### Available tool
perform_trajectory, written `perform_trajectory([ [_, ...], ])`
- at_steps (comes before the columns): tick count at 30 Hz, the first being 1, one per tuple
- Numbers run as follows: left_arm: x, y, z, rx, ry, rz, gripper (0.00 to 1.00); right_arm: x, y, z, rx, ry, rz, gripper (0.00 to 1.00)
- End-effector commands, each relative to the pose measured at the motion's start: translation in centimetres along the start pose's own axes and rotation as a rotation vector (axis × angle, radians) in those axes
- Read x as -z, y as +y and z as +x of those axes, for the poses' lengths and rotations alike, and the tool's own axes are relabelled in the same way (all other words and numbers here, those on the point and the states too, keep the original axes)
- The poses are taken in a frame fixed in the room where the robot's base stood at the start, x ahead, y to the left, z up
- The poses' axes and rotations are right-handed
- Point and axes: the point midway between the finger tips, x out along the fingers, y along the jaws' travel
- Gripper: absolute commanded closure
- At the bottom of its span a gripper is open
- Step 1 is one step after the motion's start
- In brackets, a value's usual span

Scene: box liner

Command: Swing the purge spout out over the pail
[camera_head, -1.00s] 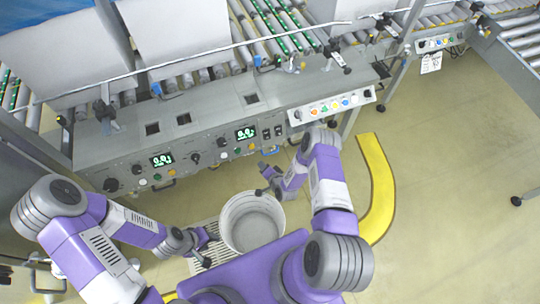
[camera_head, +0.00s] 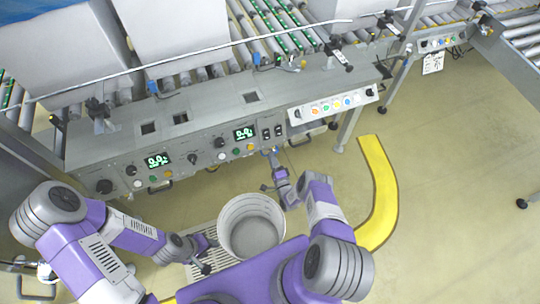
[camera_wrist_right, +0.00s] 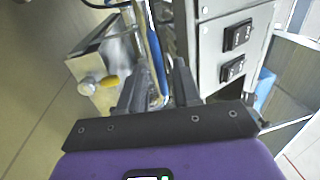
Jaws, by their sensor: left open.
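The white pail (camera_head: 228,243) stands upright on a floor grating in front of the machine, its mouth facing up. In the right wrist view, a blue bar (camera_wrist_right: 154,45) shows beyond and between the fingers of my right gripper (camera_wrist_right: 157,88). These fingers are apart, and I cannot tell whether they touch the bar. I cannot tell for certain which part is the purge spout. In the head view my right gripper (camera_head: 271,154) is at the lower edge of the control panel, beyond the pail. My left gripper (camera_head: 207,260) is open and empty, left of the pail near the grating.
The grey control panel (camera_head: 207,150) has lit displays, knobs and switches. A yellow curved floor strip (camera_head: 381,190) lies right.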

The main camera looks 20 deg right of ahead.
Motion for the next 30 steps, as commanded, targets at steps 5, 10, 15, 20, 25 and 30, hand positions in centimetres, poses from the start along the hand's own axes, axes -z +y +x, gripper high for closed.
perform_trajectory([
  [5,0.0,-0.3,0.7,0.000,0.000,0.000,0.57,0.0,0.1,2.1,0.001,-0.001,-0.001,0.67],
  [10,0.0,-0.3,0.8,0.000,0.000,0.000,0.57,0.0,0.0,2.8,0.000,0.000,0.000,0.67],
  [15,0.0,-0.3,0.8,0.000,0.000,0.000,0.57,0.0,0.0,2.8,0.000,0.001,0.000,0.67],
  [20,0.0,-0.3,0.8,0.000,0.000,0.000,0.57,0.0,0.0,2.7,-0.001,0.001,-0.001,0.89],
  [25,0.0,-0.3,0.8,0.000,0.000,0.000,0.57,0.0,0.0,2.7,0.000,0.000,-0.001,1.00],
  [30,0.0,-0.3,0.8,0.000,0.000,0.000,0.57,0.0,0.0,2.7,0.000,0.000,-0.001,1.00],
])
